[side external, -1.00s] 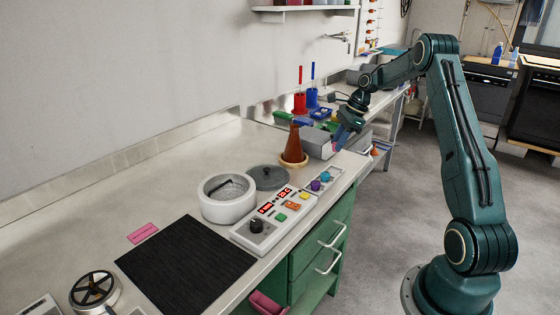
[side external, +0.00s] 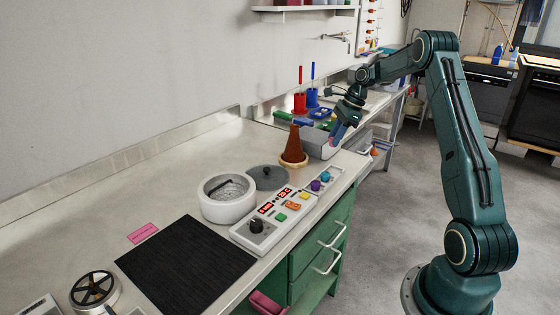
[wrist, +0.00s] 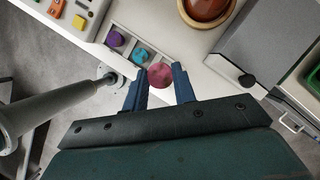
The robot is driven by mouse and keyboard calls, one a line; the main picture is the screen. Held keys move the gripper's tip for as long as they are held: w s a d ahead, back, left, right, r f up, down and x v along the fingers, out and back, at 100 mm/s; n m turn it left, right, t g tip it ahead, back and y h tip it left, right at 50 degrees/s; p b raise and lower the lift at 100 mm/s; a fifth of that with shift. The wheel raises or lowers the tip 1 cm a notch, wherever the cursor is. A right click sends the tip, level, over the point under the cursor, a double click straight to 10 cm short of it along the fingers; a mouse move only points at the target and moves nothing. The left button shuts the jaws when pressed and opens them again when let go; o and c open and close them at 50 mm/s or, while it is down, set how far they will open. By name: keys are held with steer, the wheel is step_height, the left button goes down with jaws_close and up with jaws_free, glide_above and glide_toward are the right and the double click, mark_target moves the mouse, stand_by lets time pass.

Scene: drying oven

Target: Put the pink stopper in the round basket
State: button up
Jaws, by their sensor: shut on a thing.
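The pink stopper (wrist: 160,75) is held between the two blue fingers of my gripper (wrist: 158,83) in the wrist view. My gripper also shows in the side view (side external: 338,134), above the right end of the bench; the stopper is barely visible there. A purple stopper (wrist: 115,39) and a teal stopper (wrist: 140,56) sit in a narrow white holder beside it. I cannot tell for certain which thing is the round basket. A white round vessel with a grey mesh-like inside (side external: 228,197) stands open mid-bench, well left of my gripper.
A brown cone (side external: 294,144) on a round base and a dark grey round lid (side external: 268,178) stand between my gripper and the vessel. A control panel (side external: 273,219) lies in front. A black mat (side external: 187,264) and a spoked round thing (side external: 96,290) are at left.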

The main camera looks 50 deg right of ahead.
steer(key=w+a+r, duration=0.3)
steer(key=w+a, duration=0.2)
steer(key=a, duration=0.2)
steer(key=w+a+r, duration=0.2)
steer(key=w+a, duration=0.3)
steer(key=a, duration=0.2)
step_height(320, 180, up, 6)
glide_above(233, 192)
steer(key=s+a, duration=0.4)
steer(key=f, duration=1.5)
steer(key=shift+d+f, duration=0.25)
steer(key=shift+f, duration=0.1)
steer(key=shift+f, duration=2)
steer(key=shift+f, duration=0.1)
steer(key=o, duration=0.9)
steer(key=shift+o, duration=0.2)
